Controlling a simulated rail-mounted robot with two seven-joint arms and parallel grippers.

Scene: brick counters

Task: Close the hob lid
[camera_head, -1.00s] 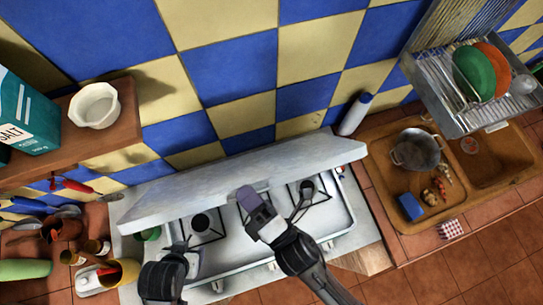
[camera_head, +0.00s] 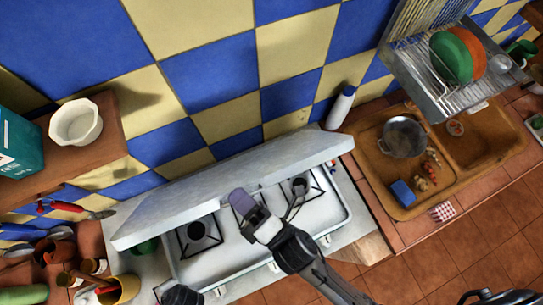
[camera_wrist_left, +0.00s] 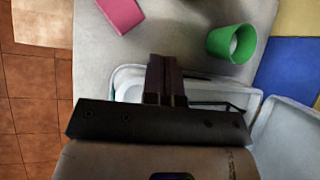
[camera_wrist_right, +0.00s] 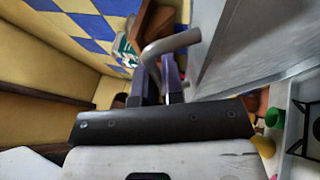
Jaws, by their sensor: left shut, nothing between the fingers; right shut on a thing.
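The hob lid (camera_head: 230,187) is a pale grey slab, raised and tilted over the back of the white hob (camera_head: 215,262). My right gripper (camera_head: 240,200) is at the lid's front edge near its middle. In the right wrist view my right gripper (camera_wrist_right: 157,80) is shut on the lid's bent grey handle (camera_wrist_right: 172,43), with the lid (camera_wrist_right: 245,40) to the right. My left gripper (camera_wrist_left: 166,65) is shut and empty above the hob's left end. In the head view only part of the left arm's end shows at the bottom edge.
A green cup (camera_wrist_left: 232,43) stands on the counter close to my left gripper, with a pink item (camera_wrist_left: 122,14) nearby. A yellow mug (camera_head: 125,288) stands left of the hob. A sink with a pot (camera_head: 403,137) is at right.

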